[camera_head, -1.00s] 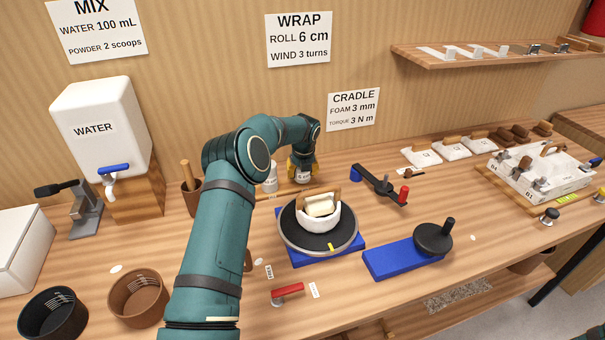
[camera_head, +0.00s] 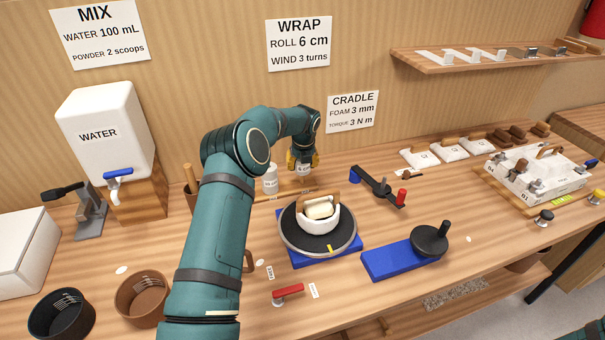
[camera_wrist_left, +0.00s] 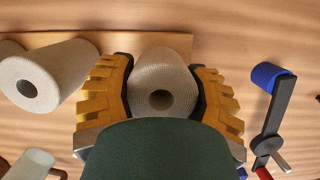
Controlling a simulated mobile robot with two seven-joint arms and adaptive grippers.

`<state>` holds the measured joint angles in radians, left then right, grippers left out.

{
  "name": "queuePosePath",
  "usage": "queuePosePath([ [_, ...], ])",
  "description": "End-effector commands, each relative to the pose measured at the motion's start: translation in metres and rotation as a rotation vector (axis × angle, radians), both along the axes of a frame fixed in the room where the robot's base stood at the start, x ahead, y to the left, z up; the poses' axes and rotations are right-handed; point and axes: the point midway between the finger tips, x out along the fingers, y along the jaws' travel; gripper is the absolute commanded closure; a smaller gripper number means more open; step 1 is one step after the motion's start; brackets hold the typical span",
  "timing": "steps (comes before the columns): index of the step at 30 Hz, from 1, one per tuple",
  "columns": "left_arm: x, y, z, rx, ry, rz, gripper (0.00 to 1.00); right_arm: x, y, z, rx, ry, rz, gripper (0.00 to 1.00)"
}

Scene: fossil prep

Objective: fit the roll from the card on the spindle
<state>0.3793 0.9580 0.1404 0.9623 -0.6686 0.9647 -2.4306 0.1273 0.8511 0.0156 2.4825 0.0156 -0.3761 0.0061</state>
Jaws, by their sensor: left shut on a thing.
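My left gripper (camera_head: 303,159) is shut on a pale roll (camera_head: 303,170) with a small label, near the back of the bench. In the left wrist view, the roll (camera_wrist_left: 163,85) sits between the yellow fingers with its hollow core showing. A second pale roll (camera_head: 270,180) stands just left of it, apart from the gripper. The WRAP card (camera_head: 299,45) on the wall reads roll 6 cm, wind 3 turns. A black bar (camera_head: 377,185) with a blue cylinder and a red handle lies right of the gripper; I cannot tell which part is the spindle.
A round turntable (camera_head: 290,233) carrying a white bowl-like cradle stands in front of the gripper. A blue base (camera_head: 390,262) with a black knobbed wheel is to its right. Several white bags (camera_head: 420,158) lie at the back right.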

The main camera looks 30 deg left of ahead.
Motion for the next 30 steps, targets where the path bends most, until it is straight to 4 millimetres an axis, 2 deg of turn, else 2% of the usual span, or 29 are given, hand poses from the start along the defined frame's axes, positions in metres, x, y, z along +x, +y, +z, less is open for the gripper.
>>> queuePosePath([
  [15,0.0,0.0,0.024,0.001,-0.001,0.0,0.9,0.0,0.0,0.018,0.0,0.0,0.0,0.0],
  [30,0.0,0.0,0.024,0.0,0.0,0.0,0.9,0.0,0.0,0.018,0.0,0.0,0.0,0.0],
])
